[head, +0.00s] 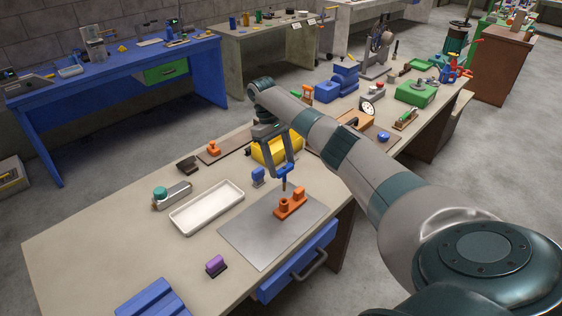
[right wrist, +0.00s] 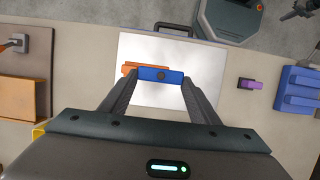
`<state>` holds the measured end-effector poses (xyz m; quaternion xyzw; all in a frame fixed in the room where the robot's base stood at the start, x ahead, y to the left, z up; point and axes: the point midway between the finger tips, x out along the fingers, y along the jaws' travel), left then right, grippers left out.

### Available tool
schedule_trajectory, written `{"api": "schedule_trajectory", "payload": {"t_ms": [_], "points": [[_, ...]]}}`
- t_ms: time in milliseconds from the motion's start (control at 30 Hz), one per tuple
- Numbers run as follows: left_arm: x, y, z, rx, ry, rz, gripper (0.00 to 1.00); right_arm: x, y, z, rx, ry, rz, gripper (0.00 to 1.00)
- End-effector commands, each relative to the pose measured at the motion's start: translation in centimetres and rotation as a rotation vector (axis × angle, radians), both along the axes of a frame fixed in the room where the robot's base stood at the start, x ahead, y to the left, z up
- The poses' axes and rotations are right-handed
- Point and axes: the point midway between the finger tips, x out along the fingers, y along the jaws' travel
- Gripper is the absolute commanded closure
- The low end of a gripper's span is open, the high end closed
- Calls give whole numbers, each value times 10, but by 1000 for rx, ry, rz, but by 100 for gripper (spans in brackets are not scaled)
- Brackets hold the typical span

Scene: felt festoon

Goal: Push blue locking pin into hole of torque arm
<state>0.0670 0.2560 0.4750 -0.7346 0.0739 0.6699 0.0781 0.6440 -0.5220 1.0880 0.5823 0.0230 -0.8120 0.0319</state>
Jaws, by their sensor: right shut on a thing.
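My right gripper (head: 285,169) is shut on the blue locking pin (right wrist: 160,75). In the right wrist view the pin's blue bar spans the space between the two fingertips. In the head view its narrow shank points down from the fingers. The pin tip shows just above the torque arm, and a small gap seems to remain. In the right wrist view the torque arm (right wrist: 131,69) is partly hidden behind the pin. My left gripper is out of view.
A white tray (head: 207,206) and a small blue part (head: 258,176) sit left of the plate. A yellow bin (head: 275,150) stands behind the gripper. A purple part (head: 216,265) and a blue block (head: 153,300) lie nearer the front.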

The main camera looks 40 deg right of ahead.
Motion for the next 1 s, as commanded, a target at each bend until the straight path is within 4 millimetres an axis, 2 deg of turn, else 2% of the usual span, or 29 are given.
{"api": "schedule_trajectory", "payload": {"t_ms": [500,1000], "points": [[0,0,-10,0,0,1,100,0,1,-36,1,0,0,68],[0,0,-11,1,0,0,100,0,0,-39,1,-1,0,68]]}}
